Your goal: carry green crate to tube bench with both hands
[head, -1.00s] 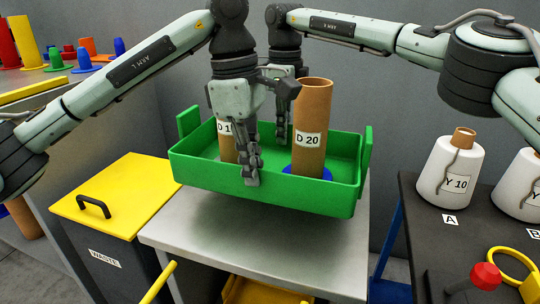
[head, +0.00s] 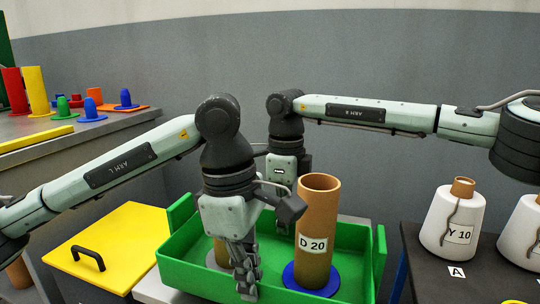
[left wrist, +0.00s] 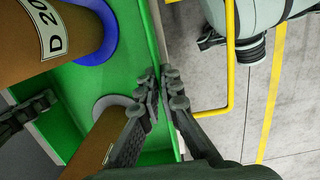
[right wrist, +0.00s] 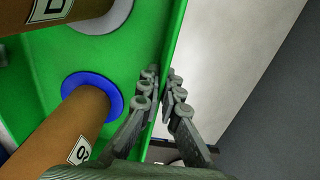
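The green crate (head: 176,262) is at the bottom centre of the head view, its lower part cut off by the frame. It holds a brown tube marked D 20 (head: 318,212) on a blue disc and a second brown tube (left wrist: 100,145) on a grey disc, mostly hidden behind my left gripper in the head view. My left gripper (left wrist: 160,88) is shut on the near wall. A grey bench (head: 115,121) with coloured tubes and cones stands at the back left.
A grey metal table (head: 146,288) shows beside and behind the crate. A yellow-lidded bin (head: 130,225) stands to the left. A dark table (head: 425,245) with white yarn bobbins (head: 452,225) is close on the right. The left wrist view shows floor (left wrist: 245,130) and a yellow rail (left wrist: 229,70) outside the near wall.

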